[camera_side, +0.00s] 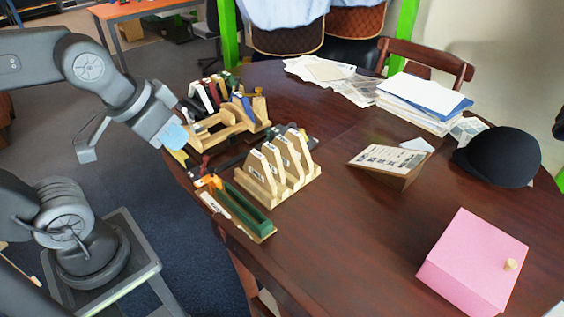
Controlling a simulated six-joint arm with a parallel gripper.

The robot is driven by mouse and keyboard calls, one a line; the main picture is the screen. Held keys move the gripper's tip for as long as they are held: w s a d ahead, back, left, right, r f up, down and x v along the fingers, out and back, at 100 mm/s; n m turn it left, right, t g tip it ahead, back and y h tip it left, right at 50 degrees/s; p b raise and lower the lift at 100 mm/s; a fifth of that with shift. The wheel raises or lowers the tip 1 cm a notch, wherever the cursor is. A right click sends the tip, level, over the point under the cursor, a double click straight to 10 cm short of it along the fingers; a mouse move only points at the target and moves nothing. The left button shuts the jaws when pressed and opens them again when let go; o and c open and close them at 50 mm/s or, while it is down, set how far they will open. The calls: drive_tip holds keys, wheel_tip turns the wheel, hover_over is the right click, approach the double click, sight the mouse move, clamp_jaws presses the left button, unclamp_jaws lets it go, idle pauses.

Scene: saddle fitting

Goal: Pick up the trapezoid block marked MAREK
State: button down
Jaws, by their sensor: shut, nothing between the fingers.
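Several light wooden trapezoid blocks (261,176) stand upright side by side in a group near the left edge of the table. They carry small white labels, too small to read, so I cannot tell which one is marked MAREK. My gripper (188,161) is at the table's left edge, to the left of the blocks and apart from them. It is small in the picture and looks shut and empty.
A wooden rack (228,122) with several coloured upright pieces stands behind the blocks. A green tray (241,212) lies in front of them. A lettered wedge (388,163), pink box (473,262), dark cap (497,156) and papers (424,98) are farther right. The table's middle front is clear.

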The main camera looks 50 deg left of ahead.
drive_tip(key=c, duration=1.9)
unclamp_jaws()
drive_tip(key=o, duration=0.9)
drive_tip(key=shift+o, duration=0.2)
drive_tip(key=shift+w, duration=0.1)
drive_tip(key=n+g+y, duration=0.1)
drive_tip(key=n+g, duration=0.5)
drive_tip(key=n, duration=1.2)
hover_over(284, 140)
drive_tip(key=d, duration=0.1)
wheel_tip(284, 140, down, 12)
drive_tip(key=f, duration=0.4)
drive_tip(key=a+f, duration=0.1)
drive_tip(key=f, duration=0.8)
drive_tip(key=shift+a+f, duration=0.15)
drive_tip(key=shift+a, duration=0.1)
